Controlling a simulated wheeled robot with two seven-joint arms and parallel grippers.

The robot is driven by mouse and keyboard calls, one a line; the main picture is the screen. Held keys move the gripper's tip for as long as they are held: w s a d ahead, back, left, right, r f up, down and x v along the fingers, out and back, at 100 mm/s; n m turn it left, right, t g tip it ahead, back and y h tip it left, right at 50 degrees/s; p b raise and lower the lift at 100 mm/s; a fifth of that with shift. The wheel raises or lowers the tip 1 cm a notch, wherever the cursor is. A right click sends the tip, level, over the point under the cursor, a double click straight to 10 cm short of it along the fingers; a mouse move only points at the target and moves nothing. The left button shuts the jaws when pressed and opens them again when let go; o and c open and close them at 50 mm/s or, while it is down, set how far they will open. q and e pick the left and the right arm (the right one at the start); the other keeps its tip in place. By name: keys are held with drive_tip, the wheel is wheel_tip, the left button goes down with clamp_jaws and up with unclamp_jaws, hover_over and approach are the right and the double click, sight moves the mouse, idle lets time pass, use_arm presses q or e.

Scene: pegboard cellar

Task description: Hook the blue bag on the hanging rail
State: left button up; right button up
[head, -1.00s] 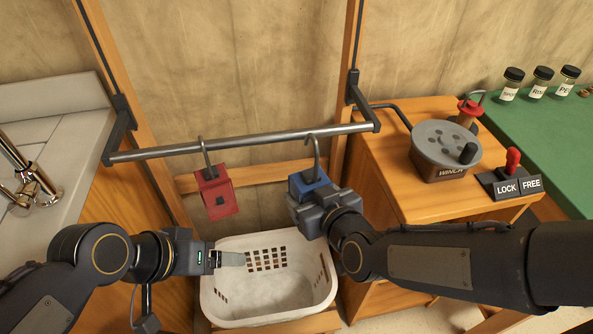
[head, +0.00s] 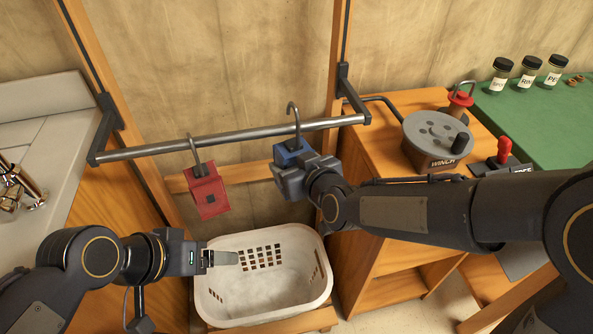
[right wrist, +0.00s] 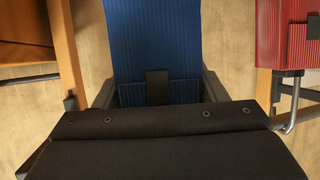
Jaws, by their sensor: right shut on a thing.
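The blue bag (head: 290,151) is gripped at its body by my right gripper (head: 303,172), in front of the hanging rail (head: 235,136). Its grey hook (head: 295,112) stands upright, with its curved top and tip showing above the bar. The shank crosses in front of the bar; I cannot tell whether they touch. In the right wrist view the blue bag (right wrist: 153,35) fills the space between the fingers (right wrist: 158,90). My left gripper (head: 224,258) is low, over the white basket's left side, away from the bag; its finger gap does not show clearly.
A red bag (head: 208,193) hangs by its hook on the rail, left of the blue bag. A white basket (head: 215,310) stands below. A winch (head: 435,138) sits on the wooden cabinet at right, beside a red-handled lever (head: 504,150). A sink counter (head: 50,110) is at left.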

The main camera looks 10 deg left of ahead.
drive_tip(key=shift+w+a, duration=0.3)
drive_tip(key=shift+w, duration=0.4)
drive_tip(key=shift+s+f+b, duration=0.1)
drive_tip(key=shift+f+b, duration=1.7)
drive_tip(key=shift+f, duration=0.15)
drive_tip(key=o, duration=1.3)
